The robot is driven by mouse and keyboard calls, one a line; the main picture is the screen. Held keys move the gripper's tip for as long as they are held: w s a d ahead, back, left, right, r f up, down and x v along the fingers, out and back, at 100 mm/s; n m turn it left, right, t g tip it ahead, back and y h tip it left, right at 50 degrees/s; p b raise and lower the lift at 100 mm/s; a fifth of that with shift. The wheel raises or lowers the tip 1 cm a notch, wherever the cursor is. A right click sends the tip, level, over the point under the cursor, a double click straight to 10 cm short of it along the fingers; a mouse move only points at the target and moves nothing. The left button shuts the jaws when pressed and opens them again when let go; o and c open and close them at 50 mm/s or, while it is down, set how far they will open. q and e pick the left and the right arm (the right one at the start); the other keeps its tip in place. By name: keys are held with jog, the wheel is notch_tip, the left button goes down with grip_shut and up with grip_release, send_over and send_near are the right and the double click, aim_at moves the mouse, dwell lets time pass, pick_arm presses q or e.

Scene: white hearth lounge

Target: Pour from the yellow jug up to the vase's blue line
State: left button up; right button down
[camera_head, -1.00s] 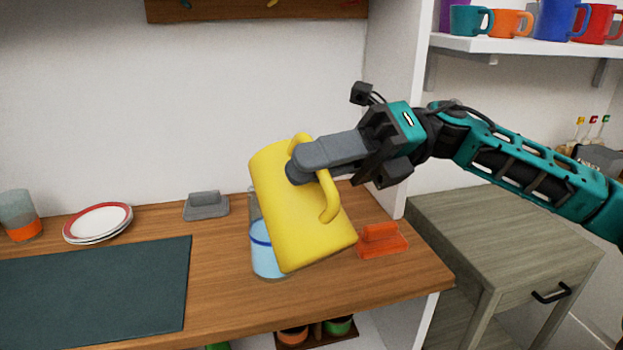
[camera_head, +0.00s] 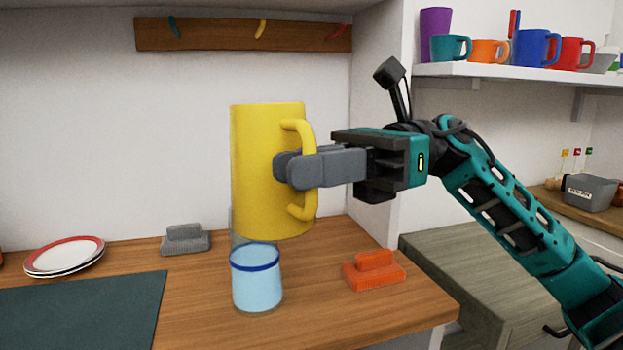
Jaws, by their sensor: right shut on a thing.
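The yellow jug (camera_head: 262,150) is upright in the air above the wooden counter. My right gripper (camera_head: 290,170) is shut on it at its handle side, coming from the right. The clear glass vase (camera_head: 240,240) stands on the counter below the jug, and the jug hides much of its upper part. The vase's blue line (camera_head: 255,262) is a dark ring around it. Light blue liquid (camera_head: 257,290) fills the vase up to about that ring; I cannot tell the exact level against it. My left gripper is not in view.
An orange brush (camera_head: 374,272) lies right of the vase, and a grey brush (camera_head: 185,240) lies behind left. Stacked plates (camera_head: 66,256) and a dark mat (camera_head: 80,312) are at left. A shelf of mugs (camera_head: 490,70) is upper right. The counter's front right is clear.

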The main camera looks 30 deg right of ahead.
jog(key=shift+w+r+n, duration=0.15)
jog(key=shift+n, duration=0.15)
jog(key=shift+r, duration=0.15)
